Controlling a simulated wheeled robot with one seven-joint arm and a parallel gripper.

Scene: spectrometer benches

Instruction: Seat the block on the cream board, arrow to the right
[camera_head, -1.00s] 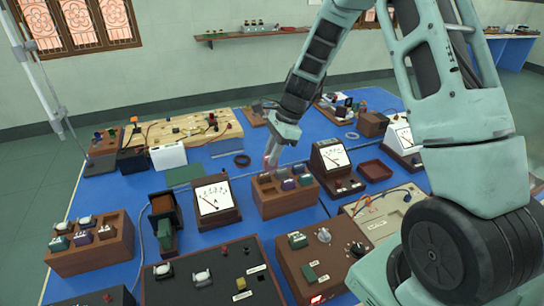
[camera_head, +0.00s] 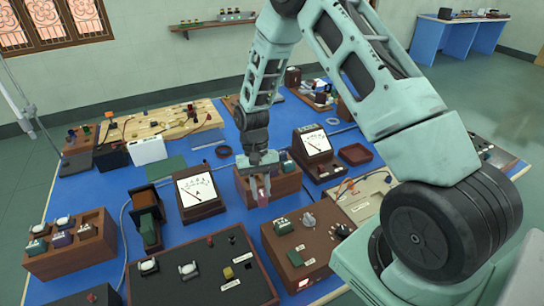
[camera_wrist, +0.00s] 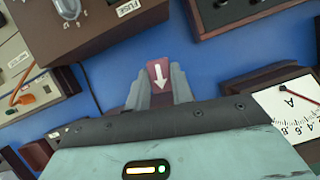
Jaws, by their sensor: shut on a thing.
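My gripper (camera_head: 261,194) is shut on a dark red block (camera_wrist: 158,70) with a white arrow. The block is between the fingertips in the wrist view, its arrow pointing down the picture. The block is apart from the board.
A brown fuse box (camera_head: 290,262) stands between gripper and board at the front. A meter (camera_head: 198,190) stands left of the gripper, another (camera_head: 316,143) behind right. A second rack (camera_head: 70,258) is front left.

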